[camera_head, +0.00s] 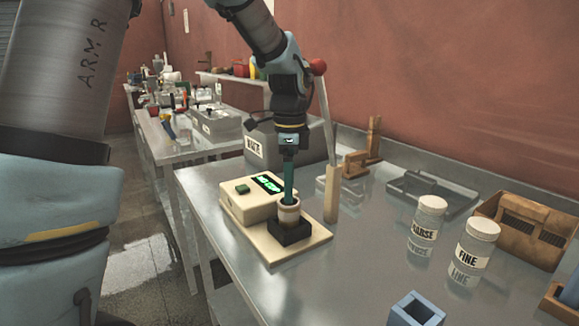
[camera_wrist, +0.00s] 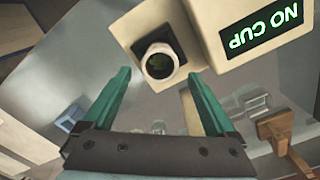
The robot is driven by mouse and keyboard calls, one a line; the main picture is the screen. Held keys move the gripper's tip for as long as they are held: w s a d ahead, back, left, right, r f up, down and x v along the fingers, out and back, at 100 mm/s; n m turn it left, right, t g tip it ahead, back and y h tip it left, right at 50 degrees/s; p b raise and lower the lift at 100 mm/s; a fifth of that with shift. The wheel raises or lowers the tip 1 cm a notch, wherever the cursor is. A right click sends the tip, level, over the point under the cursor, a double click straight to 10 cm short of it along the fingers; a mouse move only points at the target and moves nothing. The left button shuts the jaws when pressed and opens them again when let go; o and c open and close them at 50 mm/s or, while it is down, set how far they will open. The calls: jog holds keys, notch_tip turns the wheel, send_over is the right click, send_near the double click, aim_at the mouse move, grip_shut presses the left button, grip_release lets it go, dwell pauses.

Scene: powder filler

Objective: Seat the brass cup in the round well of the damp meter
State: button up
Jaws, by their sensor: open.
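The pale brass cup (camera_head: 289,214) stands upright on or in a small black block (camera_head: 291,234) on a cream base plate (camera_head: 315,239). The cup's open mouth (camera_wrist: 160,62) shows in the wrist view. The damp meter (camera_head: 250,205) is the cream box just behind and left of the block; its green display reads "NO CUP" (camera_wrist: 263,24), inverted in the wrist view. My gripper (camera_head: 288,199) points down over the cup and is open. In the wrist view its green fingers (camera_wrist: 160,76) lie either side of the cup, with gaps. The round well is not clearly visible.
Two labelled jars (camera_head: 427,222) (camera_head: 475,245) stand to the right. A blue square holder (camera_head: 416,310) is at the front.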

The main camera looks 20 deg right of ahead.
notch_tip(320, 180, up, 6)
jog(key=w+a+f+n, duration=0.1)
jog(key=a+f+n, duration=0.2)
jog(key=a+n, duration=0.35)
jog(key=w+a+f+n, duration=0.1)
jog(key=a+f+n, duration=0.3)
jog(key=a, duration=0.6)
jog(key=s+a+f+n, duration=0.2)
jog(key=s+a+n, duration=0.1)
jog(key=a+n, duration=0.2)
jog(key=s+a+f+n+t, duration=0.1)
jog(key=s+a+f+n, duration=0.2)
jog(key=a+n, duration=0.3)
jog(key=a, duration=0.2)
jog(key=shift+a+f+t+b, duration=0.15)
jog(key=shift+a+t+b, duration=0.15)
jog(key=shift+a, duration=0.1)
